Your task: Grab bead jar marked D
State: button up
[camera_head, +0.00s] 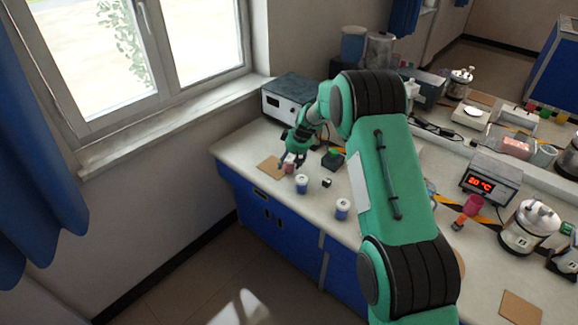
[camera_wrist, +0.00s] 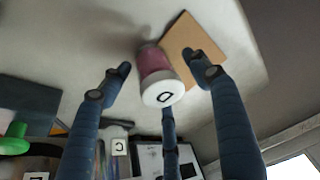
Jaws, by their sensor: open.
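The jar marked D (camera_wrist: 162,93) shows in the wrist view with a white lid, a black D on it and a pink body. In the head view the jar (camera_head: 289,159) stands on the bench at the left end, partly hidden by my fingers. My gripper (camera_head: 294,163) is open above and around it. In the wrist view my gripper (camera_wrist: 157,75) has one finger left of the jar, one right and a third below. Gaps show beside the left and right fingers; whether the third touches the lid I cannot tell.
A cork mat (camera_head: 269,167) lies beside the jar. Two white-lidded jars with blue bodies (camera_head: 302,184) (camera_head: 342,208) and a small dark object (camera_head: 327,183) stand nearby. A dark box with green (camera_head: 333,159) and a grey instrument (camera_head: 289,97) are behind. The bench's front edge is close.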

aim_at(289, 158)
dwell(0.4)
jog(key=c, duration=1.2)
jog(key=shift+r, duration=0.15)
notch_tip(289, 158, up, 10)
jog(key=shift+f+p, duration=0.1)
jog(key=shift+p, duration=1)
